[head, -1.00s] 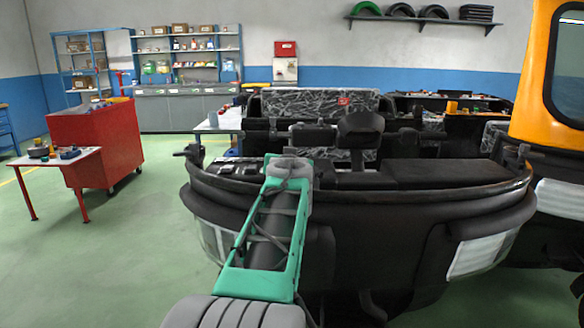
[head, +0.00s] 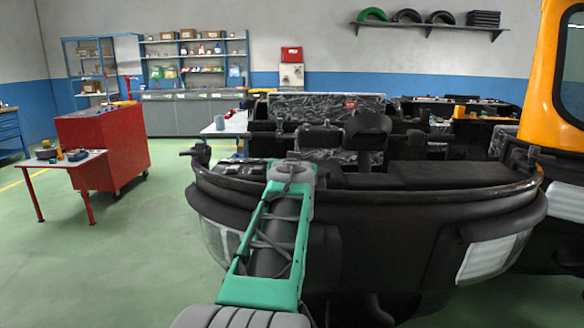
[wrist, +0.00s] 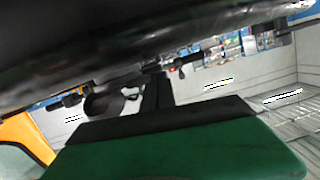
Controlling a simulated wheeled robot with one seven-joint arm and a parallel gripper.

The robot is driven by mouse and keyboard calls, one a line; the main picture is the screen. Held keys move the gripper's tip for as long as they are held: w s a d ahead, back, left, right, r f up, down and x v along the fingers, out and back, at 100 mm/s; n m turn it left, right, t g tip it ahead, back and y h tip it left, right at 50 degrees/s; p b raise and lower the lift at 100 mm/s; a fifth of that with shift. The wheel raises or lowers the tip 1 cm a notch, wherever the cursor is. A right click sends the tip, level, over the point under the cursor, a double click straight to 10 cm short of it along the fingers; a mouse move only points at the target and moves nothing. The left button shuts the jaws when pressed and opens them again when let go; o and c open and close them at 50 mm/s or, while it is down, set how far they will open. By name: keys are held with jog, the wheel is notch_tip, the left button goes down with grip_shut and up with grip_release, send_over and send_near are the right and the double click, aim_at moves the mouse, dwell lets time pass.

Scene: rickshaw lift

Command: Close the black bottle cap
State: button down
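I cannot make out a black bottle cap or its bottle in either view. My teal arm link runs from the bottom of the head view up to the rim of the black vehicle (head: 440,235), and its far end hides what lies beyond. My gripper's fingers do not show in the head view. In the wrist view, a green block with a black edge, likely part of my gripper (wrist: 155,100), fills the bottom. A short black upright rises from it. Its opening and any held object cannot be made out.
A red cart (head: 115,143) and a small table (head: 72,170) with small items stand at the left. Shelves (head: 195,60) stand at the back. An orange vehicle body (head: 535,100) is at the right. Green floor is clear at the lower left.

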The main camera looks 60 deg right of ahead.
jog(key=r, duration=0.1)
jog(key=r+p, duration=0.1)
jog(key=r, duration=0.1)
jog(key=a+r, duration=0.1)
jog(key=shift+s+r+p, duration=0.25)
jog(key=shift+s+p, duration=0.05)
jog(key=shift+p, duration=0.1)
jog(key=v, duration=0.9)
jog(key=w+a+f+n+y+p, duration=0.25)
jog(key=w+a, duration=0.35)
jog(key=a, duration=0.3)
jog(key=w+a+f+n+t+y+p, duration=0.15)
jog(key=w+a+f+y+p, duration=0.3)
jog(key=a, duration=0.45)
jog(key=w+a+f+n+y+p, duration=0.2)
jog(key=w+a+f+n+p, duration=0.1)
jog(key=w+a, duration=0.45)
jog(key=s+a+f+n+g+y+p, duration=0.1)
jog(key=s+a+f+n+p, duration=0.1)
jog(key=a, duration=0.6)
jog(key=s+a+f+n+g+y+p, duration=0.2)
jog(key=s+a+f, duration=0.1)
jog(key=a, duration=0.5)
jog(key=s+a+f+n+g+y+p, duration=0.1)
jog(key=s+a+f+n+g+p, duration=0.1)
jog(key=a, duration=0.6)
jog(key=s+n+p, duration=0.1)
jog(key=s, duration=0.1)
jog(key=shift+s+f+y, duration=0.15)
jog(key=shift+s+y, duration=0.15)
